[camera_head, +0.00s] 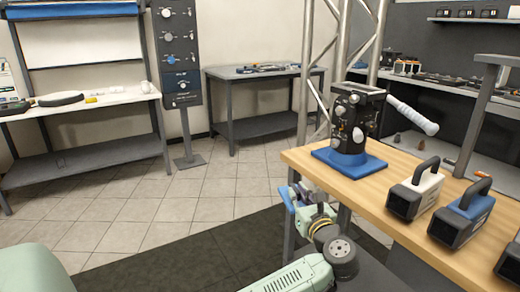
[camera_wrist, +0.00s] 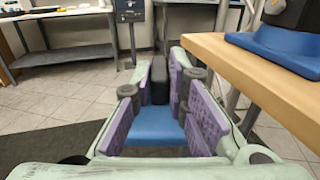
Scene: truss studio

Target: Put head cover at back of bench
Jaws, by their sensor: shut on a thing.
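My gripper (camera_wrist: 165,112) is shut on a blue and dark piece. Its blue part (camera_wrist: 152,127) lies between the purple finger pads, and a dark upright part shows beyond it. Blue also shows at the fingertips in the head view (camera_head: 288,198). I cannot tell from its shape whether this piece is the head cover. The gripper is low, beside the near left edge of a wooden-topped bench (camera_head: 400,215), apart from its top. A black machine (camera_head: 352,118) on a blue base stands on that bench, with a white-tipped handle pointing right.
Boxy devices with handles (camera_head: 415,188) line the wooden bench's right side. A white-topped bench (camera_head: 120,97) stands far left, a dark table (camera_head: 265,95) at the back. A control post (camera_head: 178,75) stands between them. Metal truss posts rise behind the machine. Tiled floor is clear.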

